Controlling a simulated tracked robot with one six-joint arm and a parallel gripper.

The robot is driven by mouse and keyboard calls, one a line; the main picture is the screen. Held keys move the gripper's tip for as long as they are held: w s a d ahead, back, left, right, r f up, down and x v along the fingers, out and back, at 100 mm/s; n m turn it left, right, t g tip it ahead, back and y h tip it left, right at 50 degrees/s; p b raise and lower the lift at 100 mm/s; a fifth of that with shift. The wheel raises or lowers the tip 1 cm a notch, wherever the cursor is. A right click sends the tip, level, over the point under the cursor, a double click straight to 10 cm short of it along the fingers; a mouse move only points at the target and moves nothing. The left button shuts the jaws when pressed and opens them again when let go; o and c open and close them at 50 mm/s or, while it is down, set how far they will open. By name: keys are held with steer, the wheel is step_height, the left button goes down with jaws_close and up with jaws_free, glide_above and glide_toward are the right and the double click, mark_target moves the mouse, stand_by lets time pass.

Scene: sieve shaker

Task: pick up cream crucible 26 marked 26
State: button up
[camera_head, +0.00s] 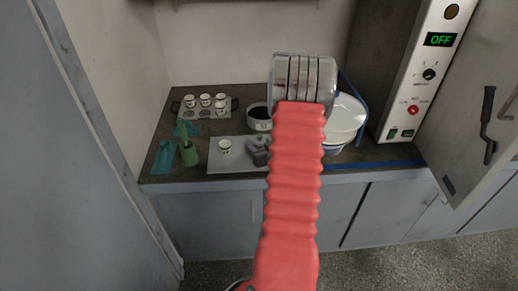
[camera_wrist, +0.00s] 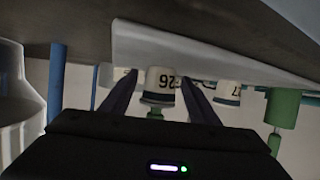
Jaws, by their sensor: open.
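The wrist view looks upside down. The cream crucible 26 (camera_wrist: 159,86) shows there with its black number inverted and a dark band around it. It stands on a pale board (camera_wrist: 190,52), between the two dark fingers of my gripper (camera_wrist: 161,84). The fingers are spread, with a finger on each side of it; I cannot tell whether they touch it. A second crucible marked 27 (camera_wrist: 229,93) stands to the right. In the head view my red arm hides my gripper, and I cannot make out which crucible is 26.
In the head view, a grey board (camera_head: 232,166) carries a white crucible (camera_head: 225,147). A rack (camera_head: 190,112) of several crucibles stands behind it. A green holder (camera_head: 189,154) is at left, a white basin (camera_head: 346,115) at right. A grey door (camera_head: 485,100) hangs open.

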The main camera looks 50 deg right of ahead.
steer(key=c, duration=1.1)
steer(key=shift+r, duration=0.1)
steer(key=shift+r, duration=4.9)
